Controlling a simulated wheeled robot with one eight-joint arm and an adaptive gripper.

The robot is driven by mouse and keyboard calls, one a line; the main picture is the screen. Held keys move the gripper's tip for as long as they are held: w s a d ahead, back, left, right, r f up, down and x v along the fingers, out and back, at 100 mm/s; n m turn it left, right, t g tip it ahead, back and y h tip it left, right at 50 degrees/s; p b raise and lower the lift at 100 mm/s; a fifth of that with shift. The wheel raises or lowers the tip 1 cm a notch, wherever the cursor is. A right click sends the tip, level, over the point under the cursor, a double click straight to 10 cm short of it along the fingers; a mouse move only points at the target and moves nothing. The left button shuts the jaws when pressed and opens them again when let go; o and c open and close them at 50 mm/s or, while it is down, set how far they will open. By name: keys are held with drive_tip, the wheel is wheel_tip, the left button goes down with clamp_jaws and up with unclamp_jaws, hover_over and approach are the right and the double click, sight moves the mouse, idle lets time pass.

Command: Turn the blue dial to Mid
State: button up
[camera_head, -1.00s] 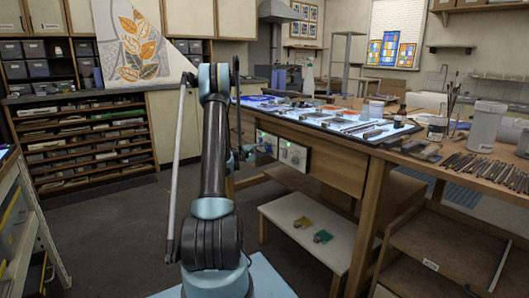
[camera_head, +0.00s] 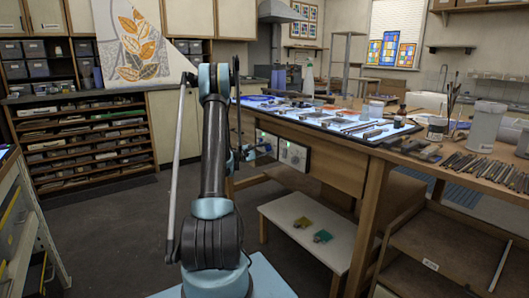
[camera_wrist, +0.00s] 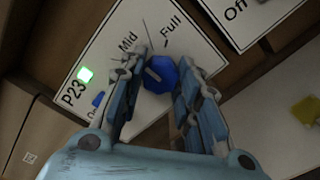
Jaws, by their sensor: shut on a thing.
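The blue dial (camera_wrist: 160,74) sits on a white panel (camera_wrist: 100,48) marked P23, with printed labels Mid and Full. A third label is partly hidden by my gripper. My gripper (camera_wrist: 163,62) has one finger on each side of the dial and is shut on it. Which label the dial points to I cannot tell for sure. A green light (camera_wrist: 86,75) glows beside P23. In the head view, my gripper (camera_head: 263,149) is at the panels on the side of the workbench, and the dial is not clear there.
A second white panel (camera_wrist: 246,16) reading Off is close to my gripper. The workbench (camera_head: 338,165) carries a glowing light surface, glass pieces and tools. A low white shelf (camera_head: 335,245) with a yellow and a green piece is below. Open floor (camera_head: 110,240) lies to the left.

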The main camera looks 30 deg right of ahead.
drive_tip(key=o, duration=1.1)
drive_tip(key=shift+f, duration=0.1)
drive_tip(key=shift+a, duration=0.1)
drive_tip(key=a, duration=1.1)
drive_tip(key=shift+s+a, duration=0.4)
